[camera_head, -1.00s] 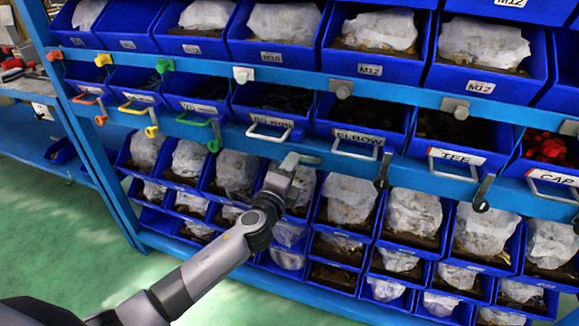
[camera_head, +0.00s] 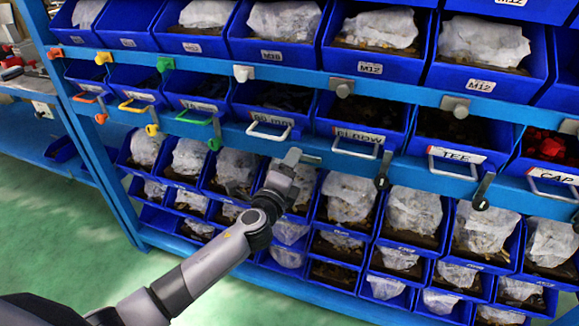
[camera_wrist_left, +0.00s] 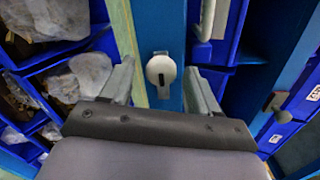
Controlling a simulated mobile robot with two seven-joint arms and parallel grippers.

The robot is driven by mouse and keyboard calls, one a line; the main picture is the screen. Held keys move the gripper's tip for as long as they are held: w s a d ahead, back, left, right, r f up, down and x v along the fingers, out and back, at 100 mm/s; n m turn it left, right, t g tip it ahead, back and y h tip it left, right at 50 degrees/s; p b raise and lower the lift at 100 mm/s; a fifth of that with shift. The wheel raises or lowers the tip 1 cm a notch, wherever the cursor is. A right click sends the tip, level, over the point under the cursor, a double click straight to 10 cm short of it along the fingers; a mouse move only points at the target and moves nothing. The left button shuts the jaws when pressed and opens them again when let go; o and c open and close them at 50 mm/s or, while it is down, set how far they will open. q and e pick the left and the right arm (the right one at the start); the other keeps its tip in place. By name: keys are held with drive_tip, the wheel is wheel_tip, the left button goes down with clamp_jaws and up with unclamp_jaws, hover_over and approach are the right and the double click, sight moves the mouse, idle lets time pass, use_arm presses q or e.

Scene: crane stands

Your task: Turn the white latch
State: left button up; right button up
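My left gripper (camera_head: 301,158) is at the lower blue rail of the rack, just below a white drawer handle (camera_head: 270,131). In the left wrist view, the white latch (camera_wrist_left: 161,70) is a small rounded knob on a blue rail. It sits between the two separated fingers of the left gripper (camera_wrist_left: 160,84), with visible gaps on both sides. The fingers are open and do not appear to touch it. In the head view the gripper hides the white latch. My right gripper is not in view.
Coloured latches line the lower rail: yellow (camera_head: 152,130), green (camera_head: 214,144), and a dark one (camera_head: 383,171) to the right. A white knob (camera_head: 243,73) is on the upper rail. Blue bins with bagged parts fill the rack. Green floor is open at lower left.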

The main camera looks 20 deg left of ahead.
use_arm(q)
drive_tip(key=s, duration=0.7)
idle(0.3)
drive_tip(key=shift+s+a, duration=0.1)
drive_tip(key=s+f+n+g+p, duration=0.1)
drive_tip(key=s+f+n+g, duration=0.1)
drive_tip(key=s+f+n, duration=0.2)
drive_tip(key=s+a+f+n+g+h+p, duration=0.1)
drive_tip(key=s+f+n+g+p, duration=0.1)
drive_tip(key=s+f+n, duration=0.3)
drive_tip(key=s+a+f+n+g+p, duration=0.1)
drive_tip(key=s+f+n, duration=0.4)
drive_tip(key=s+n, duration=0.5)
drive_tip(key=s+g+p, duration=0.1)
drive_tip(key=s+g, duration=0.1)
drive_tip(key=s, duration=0.4)
drive_tip(key=shift+g+h, duration=0.3)
